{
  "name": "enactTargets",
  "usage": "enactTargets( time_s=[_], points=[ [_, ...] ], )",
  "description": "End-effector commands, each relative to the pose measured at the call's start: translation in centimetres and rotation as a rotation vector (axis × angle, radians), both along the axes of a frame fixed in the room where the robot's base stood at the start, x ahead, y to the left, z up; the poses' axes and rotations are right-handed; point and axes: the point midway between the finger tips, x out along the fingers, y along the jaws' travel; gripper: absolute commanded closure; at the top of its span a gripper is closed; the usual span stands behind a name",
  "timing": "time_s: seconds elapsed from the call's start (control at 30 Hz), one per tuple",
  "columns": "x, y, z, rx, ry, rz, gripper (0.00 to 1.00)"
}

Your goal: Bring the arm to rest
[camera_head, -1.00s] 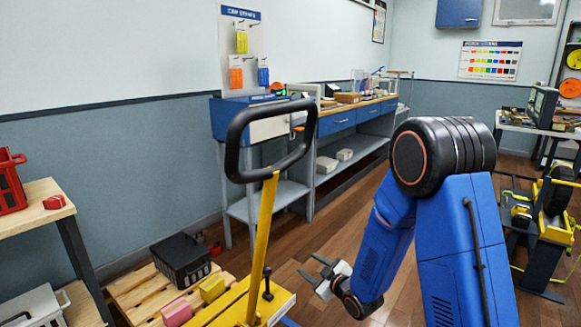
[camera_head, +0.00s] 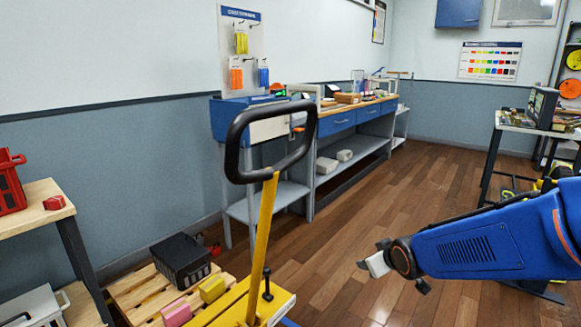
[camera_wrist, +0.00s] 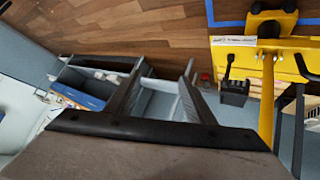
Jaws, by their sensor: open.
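My gripper (camera_head: 374,256) shows at the right of the head view, at the end of my blue arm. It hangs in the air over the wooden floor and points left. In the wrist view its two dark fingers (camera_wrist: 163,75) stand apart with nothing between them. My gripper is open and empty. My upper arm runs out of the head view at the right edge.
A yellow pallet jack (camera_head: 259,250) with a black loop handle stands close in front. A blue workbench (camera_head: 337,122) lines the wall. Open floor (camera_head: 400,185) lies in the middle.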

Motion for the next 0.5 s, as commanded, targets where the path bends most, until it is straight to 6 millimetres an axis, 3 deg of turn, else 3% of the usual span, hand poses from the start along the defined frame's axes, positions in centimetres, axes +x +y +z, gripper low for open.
enactTargets(
  time_s=[0.2, 0.5],
  points=[
    [-6.1, -2.6, 2.4, 0.035, 0.099, -0.112, 0.51],
    [-15.6, -4.7, 4.3, 0.100, 0.244, -0.251, 0.51]
  ],
)
